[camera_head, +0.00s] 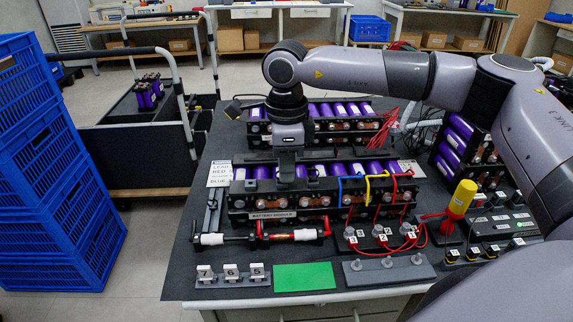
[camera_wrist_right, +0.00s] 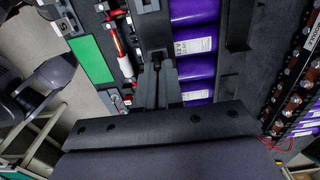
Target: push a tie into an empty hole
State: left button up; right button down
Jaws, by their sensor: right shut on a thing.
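The front battery module (camera_head: 340,212) is a dark rack of purple cells with copper pieces along its front. My right gripper (camera_head: 287,178) points down over this module's cells, left of the blue, yellow and red leads. In the right wrist view the gripper (camera_wrist_right: 157,62) reaches beside the purple cells (camera_wrist_right: 193,45). Its fingers are close together, shut on a small dark thing, likely the tie, which is mostly hidden between the fingertips. I cannot make out an empty hole at this size. My left gripper is not in view.
A second battery module (camera_head: 345,128) stands behind. In front lie a green mat (camera_head: 305,276), numbered blocks (camera_head: 230,271) and a grey rack with pegs (camera_head: 388,270). A yellow and red tool (camera_head: 461,198) stands at right. Blue crates (camera_head: 50,220) stand left of the table.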

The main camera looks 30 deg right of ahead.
jog(key=shift+f, duration=0.15)
dwell(0.7)
jog(key=c, duration=1.2)
grip_release()
jog(key=shift+r, duration=0.35)
notch_tip(320, 180, up, 6)
jog(key=shift+r, duration=0.25)
